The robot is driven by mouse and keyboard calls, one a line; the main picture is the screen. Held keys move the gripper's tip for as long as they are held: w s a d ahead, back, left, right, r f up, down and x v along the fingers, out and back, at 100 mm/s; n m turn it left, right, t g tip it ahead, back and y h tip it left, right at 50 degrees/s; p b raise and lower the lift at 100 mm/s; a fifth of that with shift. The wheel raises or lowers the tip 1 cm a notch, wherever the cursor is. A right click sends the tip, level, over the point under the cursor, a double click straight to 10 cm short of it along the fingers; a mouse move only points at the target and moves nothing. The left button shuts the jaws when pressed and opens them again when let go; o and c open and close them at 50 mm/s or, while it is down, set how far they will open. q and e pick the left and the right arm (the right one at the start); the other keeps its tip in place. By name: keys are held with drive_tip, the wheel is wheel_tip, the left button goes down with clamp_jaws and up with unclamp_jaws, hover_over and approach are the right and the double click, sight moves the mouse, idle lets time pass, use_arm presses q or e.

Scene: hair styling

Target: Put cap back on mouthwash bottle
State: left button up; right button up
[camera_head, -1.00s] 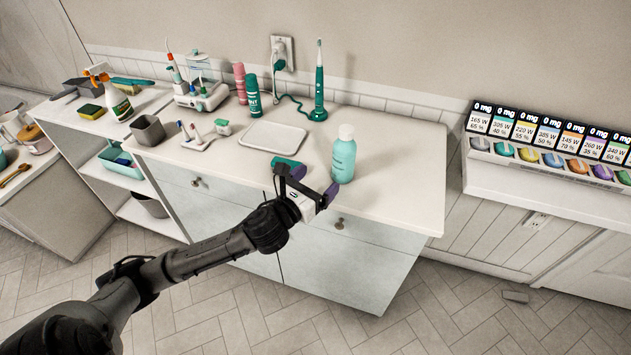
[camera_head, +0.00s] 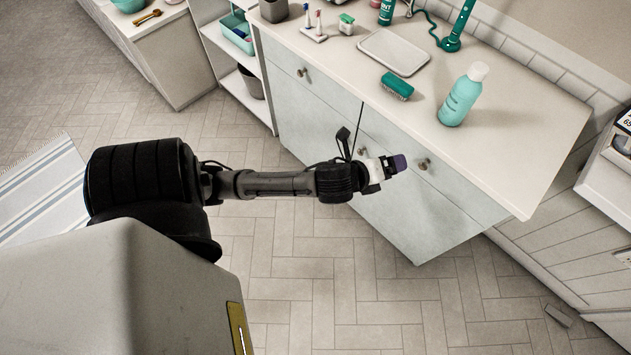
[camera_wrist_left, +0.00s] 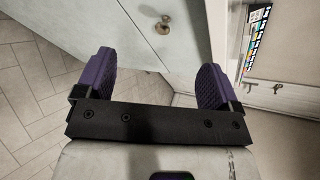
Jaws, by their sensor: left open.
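The mouthwash bottle (camera_head: 460,97) is teal and stands upright on the countertop in the head view. A white cap (camera_head: 478,71) sits on its top; whether it is screwed tight I cannot tell. My left gripper (camera_head: 393,165) is in front of the cabinet, below the counter edge and to the lower left of the bottle. In the left wrist view its purple fingers (camera_wrist_left: 155,82) are spread wide with nothing between them. The cabinet front and a round knob lie beyond the fingers. My right gripper is in neither view.
The tiled floor (camera_head: 330,285) in front of the cabinet is clear.

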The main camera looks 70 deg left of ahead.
use_arm(q)
drive_tip(key=s+d+f+n+g+h, duration=0.1)
drive_tip(key=s+d+f+n+g, duration=0.3)
drive_tip(key=s+n, duration=0.5)
drive_tip(key=s+d+f+n+g+h, duration=0.2)
drive_tip(key=s+d+f+n+g, duration=0.2)
drive_tip(key=s+n, duration=0.6)
wheel_tip(320, 180, down, 2)
drive_tip(key=s+d, duration=0.1)
drive_tip(key=d, duration=0.1)
drive_tip(key=shift+s+d+g, duration=0.25)
drive_tip(key=shift+d+g, duration=0.05)
drive_tip(key=shift+g, duration=0.1)
